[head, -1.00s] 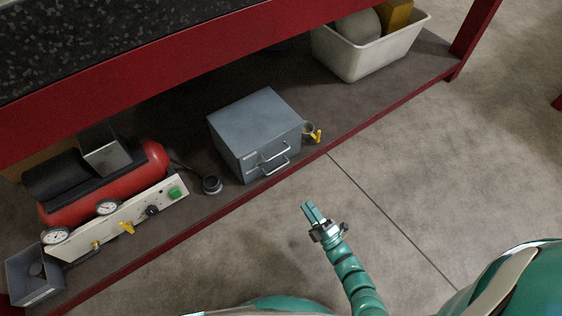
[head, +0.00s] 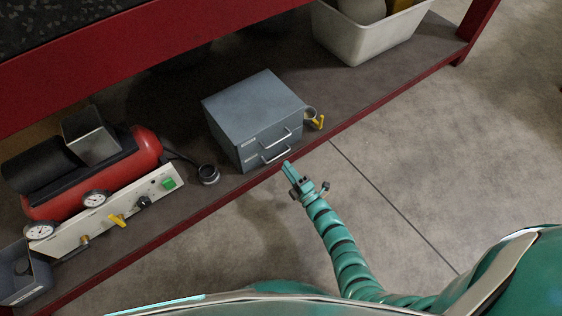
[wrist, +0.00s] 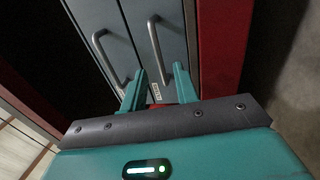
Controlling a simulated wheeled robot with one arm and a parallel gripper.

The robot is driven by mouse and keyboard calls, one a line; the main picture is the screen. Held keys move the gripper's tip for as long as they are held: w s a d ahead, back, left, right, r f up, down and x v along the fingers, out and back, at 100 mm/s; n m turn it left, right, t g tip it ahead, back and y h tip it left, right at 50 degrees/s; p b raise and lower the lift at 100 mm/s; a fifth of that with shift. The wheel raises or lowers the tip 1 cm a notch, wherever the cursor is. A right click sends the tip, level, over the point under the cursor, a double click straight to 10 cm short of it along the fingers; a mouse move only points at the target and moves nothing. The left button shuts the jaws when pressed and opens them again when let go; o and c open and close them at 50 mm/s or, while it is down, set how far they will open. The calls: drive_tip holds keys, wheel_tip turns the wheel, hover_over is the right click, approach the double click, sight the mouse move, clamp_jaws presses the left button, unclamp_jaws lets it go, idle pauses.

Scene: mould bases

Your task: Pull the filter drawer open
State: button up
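A grey-blue metal cabinet (head: 254,115) stands on the low shelf, with two closed drawers stacked on its front. Each has a silver bar handle: the upper handle (head: 275,139) and the lower handle (head: 276,155). Small labels are on the fronts, too small to read, so I cannot tell which is the filter drawer. My gripper (head: 287,168) is just in front of the lower handle. In the wrist view my gripper (wrist: 159,68) is open, and one end of the lower handle (wrist: 157,45) appears between its fingers. The upper handle (wrist: 107,62) lies left of them. Contact is unclear.
The shelf's red front edge (head: 205,213) runs just below the cabinet. A ring-shaped holder with a yellow part (head: 315,121) sits right of the cabinet. A red compressor (head: 135,165) stands left and a white bin (head: 372,35) back right. The floor in front is clear.

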drive_tip(key=shift+b+x, duration=0.5)
drive_tip(key=shift+x, duration=1.75)
clamp_jaws()
